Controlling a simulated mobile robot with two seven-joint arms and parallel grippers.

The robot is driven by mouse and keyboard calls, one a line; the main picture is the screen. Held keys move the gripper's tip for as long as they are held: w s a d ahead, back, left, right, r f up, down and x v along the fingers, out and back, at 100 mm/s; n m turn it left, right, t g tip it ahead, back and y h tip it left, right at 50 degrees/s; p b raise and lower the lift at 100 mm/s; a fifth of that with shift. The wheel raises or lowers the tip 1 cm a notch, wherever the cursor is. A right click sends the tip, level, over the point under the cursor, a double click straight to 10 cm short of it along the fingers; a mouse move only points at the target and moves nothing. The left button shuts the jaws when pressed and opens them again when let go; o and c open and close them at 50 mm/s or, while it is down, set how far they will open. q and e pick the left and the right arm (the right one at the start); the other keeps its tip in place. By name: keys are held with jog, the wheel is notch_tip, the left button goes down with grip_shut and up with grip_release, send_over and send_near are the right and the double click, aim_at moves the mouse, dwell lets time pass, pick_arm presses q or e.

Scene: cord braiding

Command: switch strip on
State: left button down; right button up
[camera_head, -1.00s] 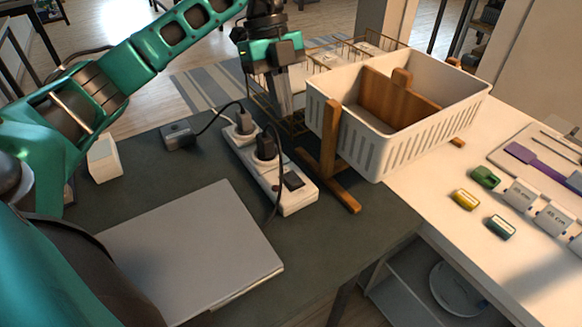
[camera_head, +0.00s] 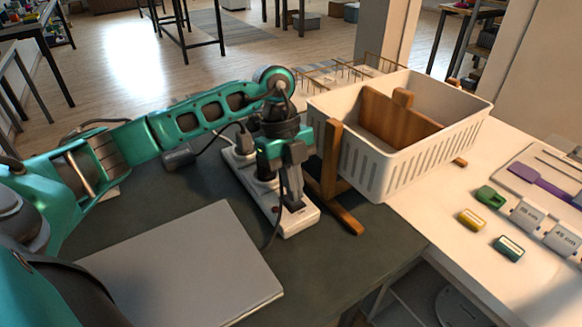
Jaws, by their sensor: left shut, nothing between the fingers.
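The white power strip (camera_head: 305,217) lies on the dark table, running from upper left to lower right. A black plug and cords sit at its far part. My left gripper (camera_head: 295,206) is over the near end of the strip, pointing down, with its fingers shut and nothing in them. The fingertips are at or just above the switch area; I cannot tell whether they touch. The switch is mostly hidden by the fingers; a small reddish spot (camera_head: 277,210) shows beside them. My right gripper is not in view.
A white basket (camera_head: 430,150) on a wooden stand (camera_head: 329,165) stands close right of the gripper. A grey closed laptop-like slab (camera_head: 180,268) lies at the front left. Small coloured clips (camera_head: 471,219) and tags lie on the white table at right.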

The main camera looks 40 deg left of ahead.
pick_arm(q)
jog(key=shift+f, duration=0.4)
jog(key=shift+d+f+p, duration=0.1)
jog(key=shift+d+p, duration=0.05)
jog(key=shift+p, duration=0.15)
jog(key=shift+f, duration=0.1)
jog(key=shift+w+a, duration=0.3)
jog(key=shift+a, duration=0.55)
jog(key=shift+r, duration=0.2)
